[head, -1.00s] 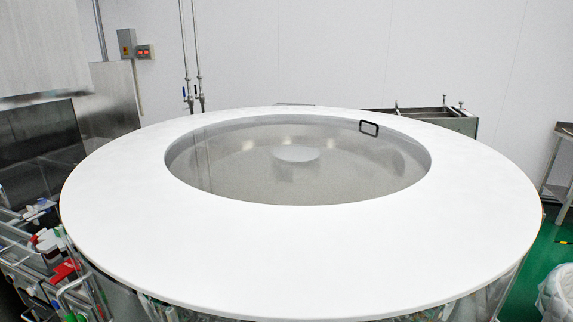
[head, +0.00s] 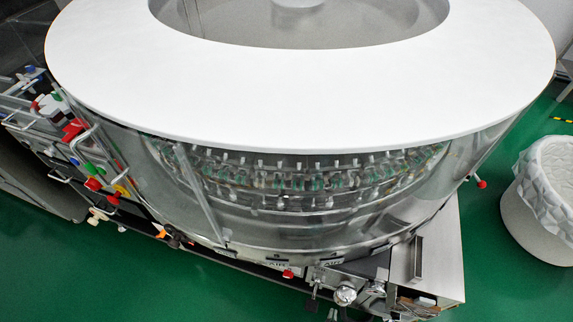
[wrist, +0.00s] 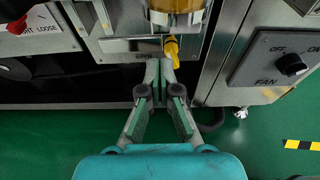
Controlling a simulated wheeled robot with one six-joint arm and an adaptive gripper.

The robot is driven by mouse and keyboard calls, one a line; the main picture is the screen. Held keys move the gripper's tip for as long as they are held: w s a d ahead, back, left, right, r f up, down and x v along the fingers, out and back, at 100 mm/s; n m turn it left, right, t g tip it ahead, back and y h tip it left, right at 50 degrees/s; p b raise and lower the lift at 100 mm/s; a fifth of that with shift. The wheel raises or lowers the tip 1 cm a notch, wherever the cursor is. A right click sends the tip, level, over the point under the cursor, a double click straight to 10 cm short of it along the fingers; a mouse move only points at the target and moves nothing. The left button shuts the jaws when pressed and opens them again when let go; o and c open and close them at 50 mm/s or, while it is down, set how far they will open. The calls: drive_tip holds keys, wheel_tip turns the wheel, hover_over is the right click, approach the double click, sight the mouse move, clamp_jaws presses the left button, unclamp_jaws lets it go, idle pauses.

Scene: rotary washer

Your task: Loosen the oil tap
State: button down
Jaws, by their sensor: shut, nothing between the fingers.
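In the wrist view, a small yellow tap (wrist: 171,46) hangs below an amber, metal-banded oil container (wrist: 178,18) at top centre. My gripper (wrist: 160,64) reaches up from the bottom of the wrist view, its fingertips close together and empty. The fingertips are just below the tap, near its lower end; I cannot tell whether they touch it. In the head view I cannot pick out the tap or my gripper.
The round washer with its white rim (head: 290,100) fills the head view. A lined bin (head: 540,200) stands at right on green floor (head: 380,300). In the wrist view, a metal box with a FAN switch (wrist: 291,64) stands right of the tap, and a red knob (wrist: 14,27) shows at left.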

drive_tip(key=shift+s, duration=0.25)
drive_tip(key=shift+w+d+f, duration=0.15)
drive_tip(key=shift+w+d, duration=1.05)
drive_tip(key=shift+d, duration=0.05)
drive_tip(key=shift+w+d+f, duration=0.15)
drive_tip(key=shift+w+d, duration=1)
drive_tip(key=shift+d, duration=0.05)
drive_tip(key=shift+w+a+f, duration=0.1)
drive_tip(key=shift+a+f, duration=0.15)
drive_tip(key=shift+f, duration=0.35)
idle(0.5)
